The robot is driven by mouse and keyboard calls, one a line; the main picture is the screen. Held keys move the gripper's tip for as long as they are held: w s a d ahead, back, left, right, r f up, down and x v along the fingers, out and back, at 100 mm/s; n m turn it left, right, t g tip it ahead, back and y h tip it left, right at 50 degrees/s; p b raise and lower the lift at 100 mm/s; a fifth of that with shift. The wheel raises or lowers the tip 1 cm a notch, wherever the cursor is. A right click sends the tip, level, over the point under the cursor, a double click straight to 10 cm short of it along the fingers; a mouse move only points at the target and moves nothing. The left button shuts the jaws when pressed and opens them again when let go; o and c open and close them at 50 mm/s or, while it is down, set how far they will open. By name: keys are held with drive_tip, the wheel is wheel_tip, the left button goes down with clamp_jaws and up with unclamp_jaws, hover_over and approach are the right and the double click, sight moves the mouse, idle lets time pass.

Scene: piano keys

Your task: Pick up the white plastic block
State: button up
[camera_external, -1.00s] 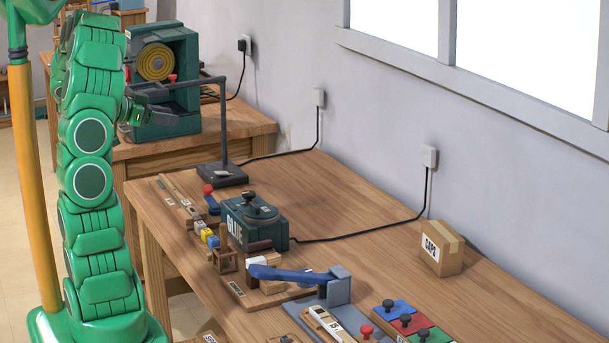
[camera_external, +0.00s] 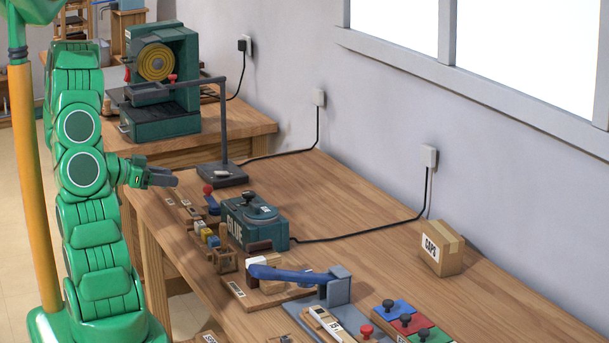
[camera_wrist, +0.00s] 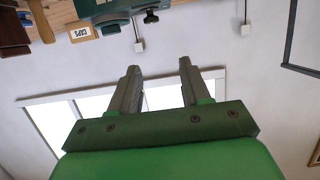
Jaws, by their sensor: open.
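A small white block (camera_external: 255,262) sits at the free end of the blue lever on the front workbench; I take it for the white plastic block, though its material is hard to tell. The lever partly covers it. My gripper (camera_external: 167,178) is at the far left end of the bench, behind and to the left of the block, and well apart from it. In the wrist view my gripper (camera_wrist: 159,66) has its two fingers spread with nothing between them. The block cannot be made out in the wrist view.
The green GLUE box (camera_external: 250,222) and a lamp stand (camera_external: 222,174) stand near my gripper. A blue lever (camera_external: 290,274) sits in front.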

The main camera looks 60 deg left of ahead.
approach(197, 223)
drive_tip(key=shift+w+d+f, duration=0.1)
drive_tip(key=shift+w+f, duration=0.2)
drive_tip(key=shift+w, duration=0.4)
drive_tip(key=shift+x, duration=3.9)
drive_tip(key=shift+r, duration=0.1)
drive_tip(key=c, duration=0.8)
drive_tip(key=shift+r, duration=0.2)
wheel_tip(197, 223, up, 10)
drive_tip(key=shift+f, duration=0.15)
